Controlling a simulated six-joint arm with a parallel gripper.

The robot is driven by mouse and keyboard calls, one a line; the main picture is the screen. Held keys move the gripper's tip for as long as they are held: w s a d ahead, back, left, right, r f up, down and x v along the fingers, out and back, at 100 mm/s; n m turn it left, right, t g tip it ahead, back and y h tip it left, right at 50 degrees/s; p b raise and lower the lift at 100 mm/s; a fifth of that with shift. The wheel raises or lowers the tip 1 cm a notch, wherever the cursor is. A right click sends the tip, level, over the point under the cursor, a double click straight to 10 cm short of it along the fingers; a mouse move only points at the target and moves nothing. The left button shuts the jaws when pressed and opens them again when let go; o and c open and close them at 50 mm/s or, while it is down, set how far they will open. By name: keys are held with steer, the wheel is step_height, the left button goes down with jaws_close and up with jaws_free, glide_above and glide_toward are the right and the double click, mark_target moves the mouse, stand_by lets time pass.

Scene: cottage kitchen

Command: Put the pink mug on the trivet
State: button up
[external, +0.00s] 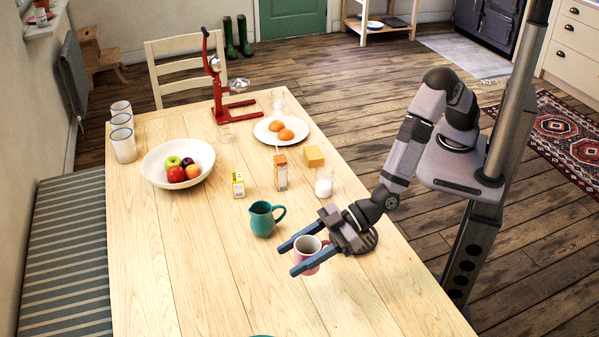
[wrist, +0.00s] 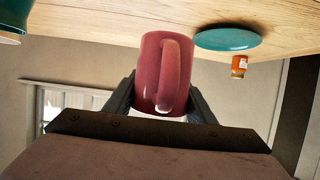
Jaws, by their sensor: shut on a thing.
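The pink mug (external: 308,258) is between the two fingers of my gripper (external: 302,257) in the external view, with its pale inside showing. It looks upright; whether its base clears the table is hard to tell. In the wrist view the mug (wrist: 160,70) fills the space between the fingers (wrist: 160,100), its handle facing the camera. My gripper is shut on it. A dark, round, slotted thing (external: 370,242), apparently the trivet, shows behind my gripper on the right, partly hidden by it.
A teal jug (external: 262,220) stands close to my gripper's left. A teal disc (wrist: 228,38) and an orange jar (wrist: 239,66) show in the wrist view. The front-left tabletop is clear.

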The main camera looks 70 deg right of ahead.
steer(key=s+r+n+g+p, duration=0.1)
steer(key=s+r+p, duration=0.25)
steer(key=s, duration=0.85)
steer(key=w+d+f+m+t+h, duration=0.1)
steer(key=w+d+m+t+h, duration=0.3)
steer(key=d, duration=0.8)
steer(key=w+d+m+t+h, duration=0.1)
steer(key=w+d+m+h, duration=0.4)
steer(key=d, duration=0.8)
steer(key=shift+m+h, duration=0.4)
steer(key=shift+m, duration=0.3)
steer(key=shift+s+a+f+p, duration=0.1)
steer(key=shift+s+f, duration=0.15)
steer(key=shift+f, duration=1.5)
steer(key=shift+s+a+f+p, duration=0.1)
steer(key=shift+s+f, duration=0.1)
steer(key=shift+f, duration=1.5)
steer(key=shift+s+a+f+p, duration=0.1)
steer(key=shift+s+f, duration=0.15)
steer(key=shift+f, duration=1.5)
steer(key=o, duration=1.2)
steer(key=shift+f, duration=0.15)
steer(key=shift+d, duration=0.1)
